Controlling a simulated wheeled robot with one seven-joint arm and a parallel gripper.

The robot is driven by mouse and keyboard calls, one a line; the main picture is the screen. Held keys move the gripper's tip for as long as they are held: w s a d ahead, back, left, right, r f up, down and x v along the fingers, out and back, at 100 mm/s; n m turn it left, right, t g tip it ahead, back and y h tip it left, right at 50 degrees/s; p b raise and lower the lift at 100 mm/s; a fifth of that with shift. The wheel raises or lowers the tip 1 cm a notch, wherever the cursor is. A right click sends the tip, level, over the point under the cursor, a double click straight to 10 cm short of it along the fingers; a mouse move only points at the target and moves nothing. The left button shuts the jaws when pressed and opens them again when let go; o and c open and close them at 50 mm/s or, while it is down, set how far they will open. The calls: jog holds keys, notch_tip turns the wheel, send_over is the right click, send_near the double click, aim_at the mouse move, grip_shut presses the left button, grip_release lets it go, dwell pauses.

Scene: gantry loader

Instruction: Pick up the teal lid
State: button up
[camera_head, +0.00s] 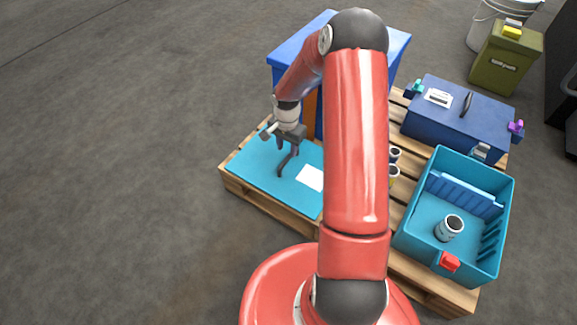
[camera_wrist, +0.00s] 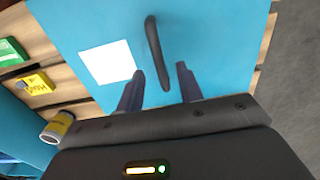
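The teal lid (camera_head: 250,163) is a flat panel lying on the wooden pallet at the left, with a white label (camera_head: 311,177) on it. In the wrist view the lid (camera_wrist: 210,28) fills the upper middle, with its white label (camera_wrist: 107,62) to the left. A dark bar handle (camera_wrist: 156,52) stands on the lid. My gripper (camera_head: 287,160) is above the lid, pointing down at the handle. In the wrist view my gripper (camera_wrist: 158,84) is open, with the handle's near end showing between its two fingers. I cannot tell whether the fingers touch it.
A teal crate (camera_head: 408,233) with a can (camera_head: 449,228) stands at the right of the pallet (camera_head: 240,190). A dark blue case (camera_head: 440,125) is behind it. A blue box (camera_head: 290,58) stands behind the lid. Open floor (camera_head: 110,170) lies left.

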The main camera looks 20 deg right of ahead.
aim_at(288, 156)
jog(key=f, duration=0.4)
jog(key=f+b, duration=0.1)
jog(key=f, duration=0.1)
jog(key=shift+d+f, duration=0.2)
jog(key=shift+d, duration=0.1)
jog(key=shift+c, duration=0.2)
grip_shut()
jog(key=shift+w, duration=0.1)
